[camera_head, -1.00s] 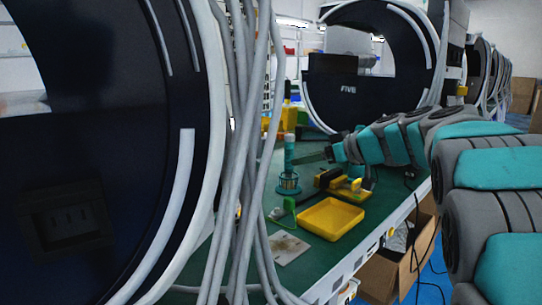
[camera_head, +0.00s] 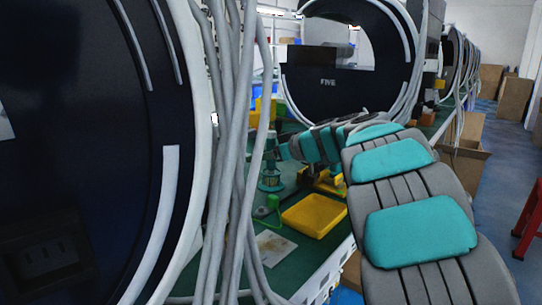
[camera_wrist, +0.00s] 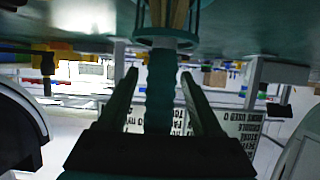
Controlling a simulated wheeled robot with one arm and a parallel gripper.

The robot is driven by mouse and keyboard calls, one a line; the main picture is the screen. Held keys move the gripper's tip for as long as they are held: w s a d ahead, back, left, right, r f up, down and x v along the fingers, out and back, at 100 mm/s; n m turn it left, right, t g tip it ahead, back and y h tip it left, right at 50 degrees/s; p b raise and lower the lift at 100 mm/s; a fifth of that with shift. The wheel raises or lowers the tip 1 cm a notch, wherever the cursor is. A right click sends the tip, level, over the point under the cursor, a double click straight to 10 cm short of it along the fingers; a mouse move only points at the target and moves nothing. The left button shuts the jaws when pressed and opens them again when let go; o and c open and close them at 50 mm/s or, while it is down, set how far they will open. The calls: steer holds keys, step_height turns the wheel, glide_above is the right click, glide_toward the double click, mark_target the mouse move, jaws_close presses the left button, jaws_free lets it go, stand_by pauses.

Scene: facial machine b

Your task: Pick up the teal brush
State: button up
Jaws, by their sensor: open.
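The teal brush (camera_head: 269,149) stands upright in a teal wire holder (camera_head: 271,180) on the green table, partly behind grey cables. In the wrist view, which looks inverted, the brush (camera_wrist: 161,88) is a ridged teal column. It runs between the two dark fingers of my gripper (camera_wrist: 159,76), which are apart with a visible gap on each side. The holder (camera_wrist: 168,38) is at the top of that view, beyond the fingertips. In the head view my gripper (camera_head: 285,151) is small and at the brush's right, its fingers unclear.
A yellow tray (camera_head: 314,215), a green stand (camera_head: 266,207) and a stained white plate (camera_head: 272,246) lie in front of the holder. Thick grey cables (camera_head: 232,160) hang at the left. A large dark ring machine (camera_head: 340,85) stands behind. The table's front edge is close to the tray.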

steer(key=shift+c, duration=0.3)
jaws_close()
stand_by(0.3)
